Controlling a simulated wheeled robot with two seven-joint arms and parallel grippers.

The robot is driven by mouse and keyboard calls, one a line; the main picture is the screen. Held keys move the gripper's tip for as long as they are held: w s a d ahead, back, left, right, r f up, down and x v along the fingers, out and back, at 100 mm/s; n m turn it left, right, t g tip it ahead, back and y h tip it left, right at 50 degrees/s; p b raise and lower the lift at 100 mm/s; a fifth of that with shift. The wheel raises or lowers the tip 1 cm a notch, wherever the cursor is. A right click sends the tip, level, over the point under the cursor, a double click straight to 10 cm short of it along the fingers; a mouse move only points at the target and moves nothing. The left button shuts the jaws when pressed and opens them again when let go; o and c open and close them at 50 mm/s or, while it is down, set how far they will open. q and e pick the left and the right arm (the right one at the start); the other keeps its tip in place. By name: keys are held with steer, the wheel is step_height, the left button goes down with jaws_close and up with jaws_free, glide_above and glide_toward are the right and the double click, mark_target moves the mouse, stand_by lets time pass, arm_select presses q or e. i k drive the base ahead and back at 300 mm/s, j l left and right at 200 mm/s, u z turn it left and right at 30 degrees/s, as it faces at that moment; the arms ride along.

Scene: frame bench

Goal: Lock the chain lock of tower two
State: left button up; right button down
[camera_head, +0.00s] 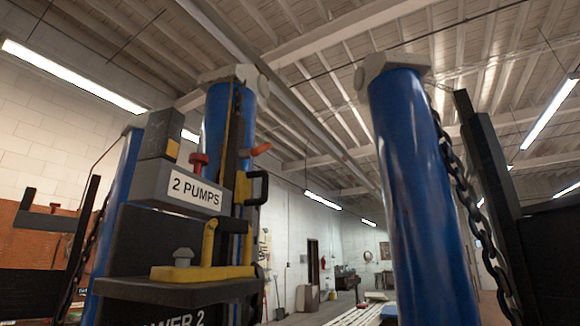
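A sign reading "2 PUMPS" (195,193) sits on a grey box (150,180) at the centre left. Below it, a dark shelf (180,289) carries a partly cut-off label ending in "WER 2" (180,320). A yellow lever with a flat yellow base (202,273) and a grey knob (183,256) are on the shelf. A red knob (199,162), an orange handle (262,149) and a black handle (256,188) are above it. I cannot tell which part is the chain lock. Neither gripper is in view.
Blue columns stand behind the box (230,105), at left (115,220) and at right (420,200). Dark chains hang at left (86,255) and right (465,200). A black upright (488,190) stands at far right. An open gap shows the hall between columns.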

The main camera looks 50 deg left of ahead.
mark_target(245, 153)
steer(key=u, duration=1.6)
